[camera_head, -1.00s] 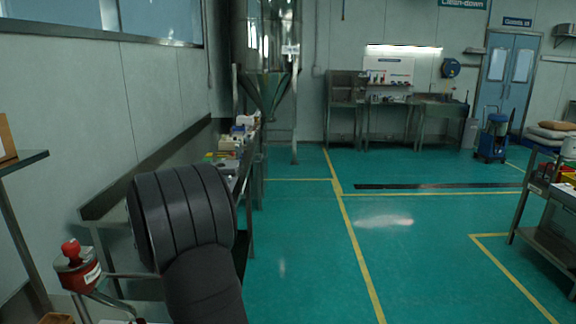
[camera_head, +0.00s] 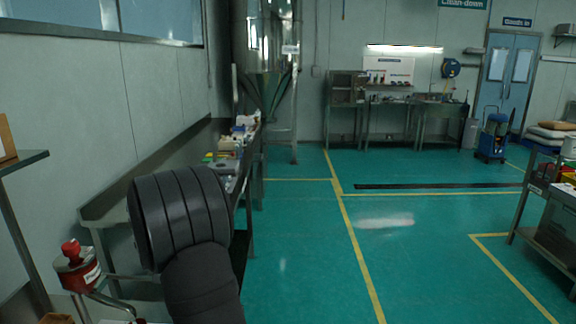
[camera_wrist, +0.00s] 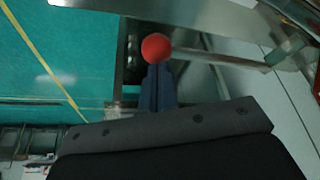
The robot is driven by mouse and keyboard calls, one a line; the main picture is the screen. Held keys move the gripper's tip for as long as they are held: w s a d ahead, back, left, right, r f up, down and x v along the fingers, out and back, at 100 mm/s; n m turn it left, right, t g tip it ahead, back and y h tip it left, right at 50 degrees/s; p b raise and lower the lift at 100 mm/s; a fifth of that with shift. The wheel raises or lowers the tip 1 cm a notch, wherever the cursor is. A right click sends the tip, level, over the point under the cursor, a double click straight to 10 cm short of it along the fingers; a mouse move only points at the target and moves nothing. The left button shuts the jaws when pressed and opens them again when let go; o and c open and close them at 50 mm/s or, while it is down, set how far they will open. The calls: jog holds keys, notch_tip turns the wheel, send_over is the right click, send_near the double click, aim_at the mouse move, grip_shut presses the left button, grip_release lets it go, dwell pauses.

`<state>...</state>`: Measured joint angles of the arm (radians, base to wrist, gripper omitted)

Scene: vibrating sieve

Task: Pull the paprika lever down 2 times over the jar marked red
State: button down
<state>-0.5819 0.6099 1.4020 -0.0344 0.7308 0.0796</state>
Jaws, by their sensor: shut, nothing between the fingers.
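A red dispenser (camera_head: 80,274) with a pale label and a red knob on top stands at lower left in the head view. The label is too small to read, so I cannot tell whether it is the paprika one. A thin metal rod (camera_head: 128,277) runs right from it behind my arm. In the wrist view a red ball (camera_wrist: 157,47) sits on the end of a metal rod (camera_wrist: 220,57). My gripper (camera_wrist: 157,72) is shut and empty, its tips at the ball's edge. I cannot tell whether they touch. My arm hides the gripper in the head view. No jar marked red can be made out.
A long steel bench (camera_head: 150,178) with small items at its far end runs along the left wall. A steel shelf (camera_head: 22,160) stands at the left edge. Green floor (camera_head: 300,250) to the right is open, with a steel rack (camera_head: 535,200) at the right edge.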

jog(key=shift+f, duration=1.65)
jog(key=shift+r, duration=4.8)
jog(key=shift+f, duration=1.8)
